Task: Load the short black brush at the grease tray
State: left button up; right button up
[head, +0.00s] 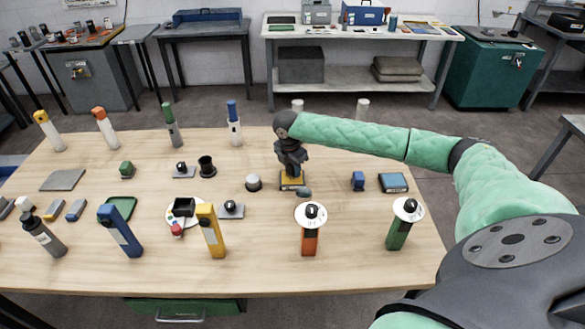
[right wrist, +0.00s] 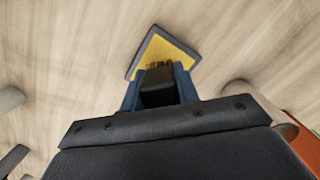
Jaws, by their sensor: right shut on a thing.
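The grease tray (head: 289,188) is a small square tray with a yellow surface and a dark rim, lying on the table. It also shows in the right wrist view (right wrist: 172,48). My right gripper (head: 291,173) points down over it. The right gripper is shut on the short black brush (right wrist: 157,88), between blue fingertips. The dark bristles overlap the yellow surface in the right wrist view; I cannot tell whether they touch it. In the head view the gripper hides most of the brush. My left gripper is not in view.
A white-topped round piece (head: 253,182) stands left of the tray. A small blue block (head: 358,180) and a blue-topped square pad (head: 393,182) lie to its right. Orange (head: 309,243) and green (head: 397,234) handled tools stand in front. Two white-capped posts are behind.

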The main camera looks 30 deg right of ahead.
jog(key=shift+f, duration=0.45)
dwell(0.5)
dwell(0.4)
jog(key=shift+s+f+p, duration=0.1)
jog(key=shift+f+p, duration=0.05)
jog(key=shift+p, duration=0.35)
dwell(2.0)
